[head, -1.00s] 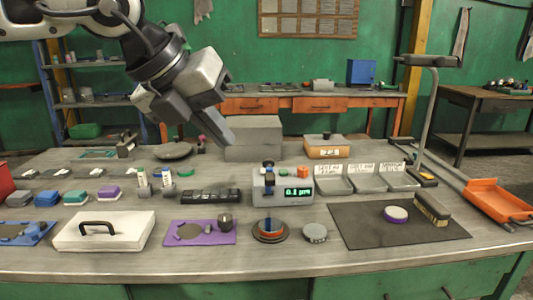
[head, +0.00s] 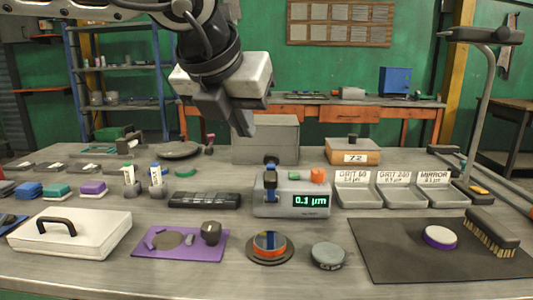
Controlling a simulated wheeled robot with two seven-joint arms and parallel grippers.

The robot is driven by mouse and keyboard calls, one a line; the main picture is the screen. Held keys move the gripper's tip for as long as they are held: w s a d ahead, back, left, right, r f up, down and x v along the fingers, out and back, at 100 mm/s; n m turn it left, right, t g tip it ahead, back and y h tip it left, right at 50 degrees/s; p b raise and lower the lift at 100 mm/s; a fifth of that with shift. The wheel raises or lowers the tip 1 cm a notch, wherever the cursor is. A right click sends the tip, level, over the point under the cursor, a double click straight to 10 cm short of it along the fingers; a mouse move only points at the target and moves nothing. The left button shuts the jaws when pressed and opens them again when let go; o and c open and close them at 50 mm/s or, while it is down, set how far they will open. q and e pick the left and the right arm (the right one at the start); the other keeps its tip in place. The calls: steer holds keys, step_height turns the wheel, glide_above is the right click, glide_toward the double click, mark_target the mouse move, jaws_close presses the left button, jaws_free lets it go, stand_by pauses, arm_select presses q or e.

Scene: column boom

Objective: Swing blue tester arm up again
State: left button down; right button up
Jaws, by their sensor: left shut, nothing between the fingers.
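The tester is a grey box (head: 291,205) in the middle of the table, with a lit display reading 0.1 µm and an orange button on top. Its blue arm (head: 270,181) is at the box's left side, with a dark knob-like part above it; its exact angle is hard to tell. My left gripper (head: 243,130) is shut and empty. It hangs above and to the left of the tester, in front of a grey block, apart from the blue arm. My right gripper is not in view.
A round holder with an orange-rimmed disc (head: 270,247) and a grey puck (head: 328,255) stand in front of the tester. Labelled trays (head: 404,195) stand to its right. A black strip (head: 205,200) lies to its left. A grey block (head: 265,145) is behind.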

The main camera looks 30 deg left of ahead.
mark_target(268, 160)
arm_select(q)
steer(key=x, duration=0.6)
steer(key=w+r+x, duration=0.1)
steer(key=x, duration=0.2)
steer(key=shift+w+a+f, duration=0.2)
steer(key=shift+w+f, duration=0.05)
steer(key=shift+f, duration=0.05)
steer(key=shift+w+a+f+p, duration=0.15)
steer(key=shift+w+p, duration=0.2)
steer(key=shift+w, duration=0.35)
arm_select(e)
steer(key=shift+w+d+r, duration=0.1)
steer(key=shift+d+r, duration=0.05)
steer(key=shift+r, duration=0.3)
arm_select(q)
steer(key=shift+a, duration=0.1)
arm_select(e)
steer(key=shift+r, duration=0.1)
